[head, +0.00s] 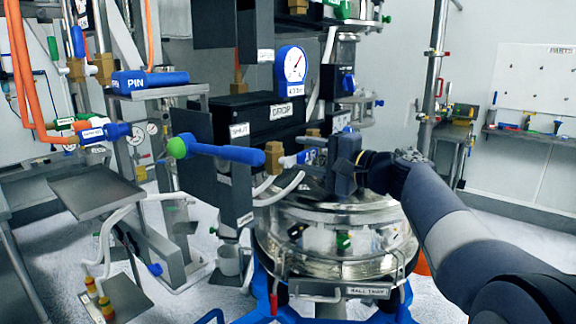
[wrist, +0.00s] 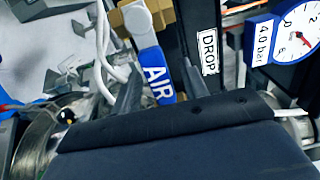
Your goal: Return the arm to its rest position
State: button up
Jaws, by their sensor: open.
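My arm (head: 455,232) reaches in from the right in the head view. My gripper (head: 322,165) is at its end, above the shiny steel vessel (head: 335,240) and pointing left. In the wrist view my gripper (wrist: 162,85) has its two dark fingers apart. The blue AIR handle (wrist: 154,72) shows between and beyond them. The same blue handle (head: 307,156) shows just left of the fingertips in the head view. I cannot tell whether the fingers touch it; nothing is clamped.
A blue lever with a green end (head: 225,152) sticks out left of the gripper. A pressure gauge (head: 290,66) and the DROP panel (head: 281,112) stand behind. A grey shelf (head: 97,192) is at left.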

jog(key=shift+x, duration=1)
jog(key=shift+s+r+n, duration=0.1)
jog(key=shift+r+n, duration=0.45)
jog(key=shift+n, duration=0.55)
jog(key=shift+s+d, duration=0.1)
jog(key=shift+d, duration=0.05)
